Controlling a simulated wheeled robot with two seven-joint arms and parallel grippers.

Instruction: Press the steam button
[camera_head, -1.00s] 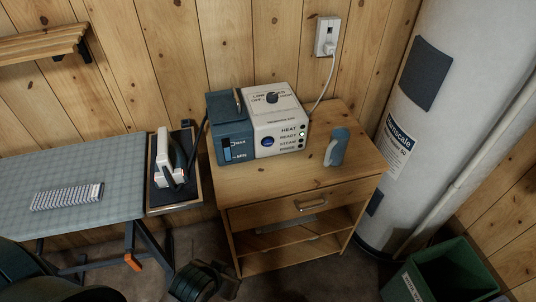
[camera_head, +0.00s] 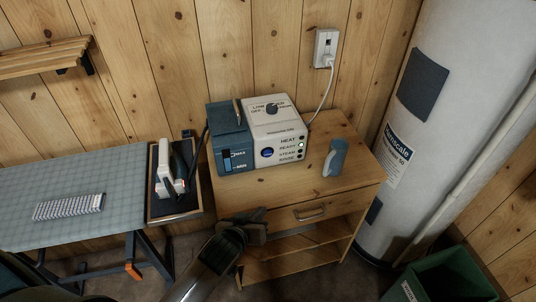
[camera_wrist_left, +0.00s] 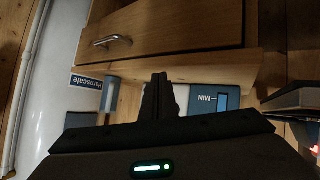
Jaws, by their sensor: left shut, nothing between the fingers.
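The steam station (camera_head: 240,160) stands on a wooden cabinet, with a blue tank on its left side and a white front panel. The panel has a round blue button (camera_head: 267,153) and a list of labels including HEAT, READY and STEAM beside small lights. My left gripper (camera_head: 257,214) is shut and empty, in front of the cabinet and below the station's front, apart from the button. In the left wrist view my fingertips (camera_wrist_left: 158,80) show together, with the tank's MIN window (camera_wrist_left: 222,101) beyond them; the button cannot be made out there. My right gripper is not in view.
A drawer handle (camera_head: 310,214) juts out near my gripper. A green bin (camera_head: 445,275) stands lower right.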

